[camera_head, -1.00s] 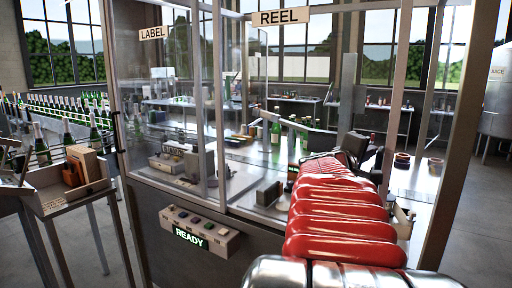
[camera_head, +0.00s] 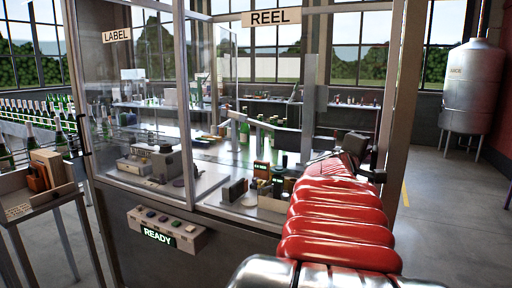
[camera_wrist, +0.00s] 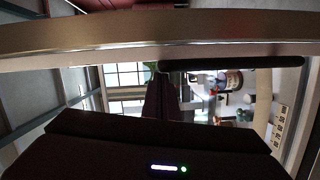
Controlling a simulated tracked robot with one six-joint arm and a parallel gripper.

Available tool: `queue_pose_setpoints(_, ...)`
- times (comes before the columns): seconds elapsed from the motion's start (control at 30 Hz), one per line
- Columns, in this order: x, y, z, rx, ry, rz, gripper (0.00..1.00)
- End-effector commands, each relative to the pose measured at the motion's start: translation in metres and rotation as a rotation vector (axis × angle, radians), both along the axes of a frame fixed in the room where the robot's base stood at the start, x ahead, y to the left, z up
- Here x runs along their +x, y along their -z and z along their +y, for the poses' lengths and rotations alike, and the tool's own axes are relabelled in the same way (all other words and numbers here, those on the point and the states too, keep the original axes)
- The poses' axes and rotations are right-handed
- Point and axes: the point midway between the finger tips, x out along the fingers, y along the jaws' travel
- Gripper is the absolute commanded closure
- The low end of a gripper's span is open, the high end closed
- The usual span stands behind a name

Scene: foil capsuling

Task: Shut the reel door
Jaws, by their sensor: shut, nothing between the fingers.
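The REEL sign (camera_head: 271,18) hangs over the right bay of the glass-walled machine, and that bay looks open. A broad metal post (camera_head: 402,90) stands at its right; I cannot tell whether it belongs to the reel door or the fixed frame. In the wrist view a metal frame bar (camera_wrist: 100,38) with a long black handle (camera_wrist: 230,63) crosses close in front; it looks like part of the reel door. My gripper (camera_head: 355,148) is shut and empty, near the post. Its fingertips are hard to make out, and contact with the bar cannot be told.
Inside the bay are small boxes (camera_head: 262,170) and green bottles (camera_head: 244,135). The control box with a READY display (camera_head: 160,233) juts from the front panel. A wooden-box stand (camera_head: 45,185) is at left. A steel tank (camera_head: 472,85) stands far right, with clear floor before it.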

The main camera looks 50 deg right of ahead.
Motion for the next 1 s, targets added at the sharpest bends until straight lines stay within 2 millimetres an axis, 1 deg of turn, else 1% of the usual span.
queue_pose_setpoints(0.03, -0.006, 0.000, -0.002, -0.002, 0.017, 0.000, 1.00)
queue_pose_setpoints(0.3, -0.007, 0.001, -0.002, -0.002, 0.018, -0.001, 1.00)
queue_pose_setpoints(0.47, -0.005, 0.000, 0.004, -0.001, 0.016, -0.001, 1.00)
queue_pose_setpoints(0.57, -0.005, 0.001, 0.013, 0.000, 0.015, -0.001, 1.00)
queue_pose_setpoints(0.9, 0.002, -0.002, 0.057, -0.001, 0.002, 0.000, 1.00)
queue_pose_setpoints(1.0, 0.003, -0.003, 0.067, -0.002, 0.000, 0.000, 1.00)
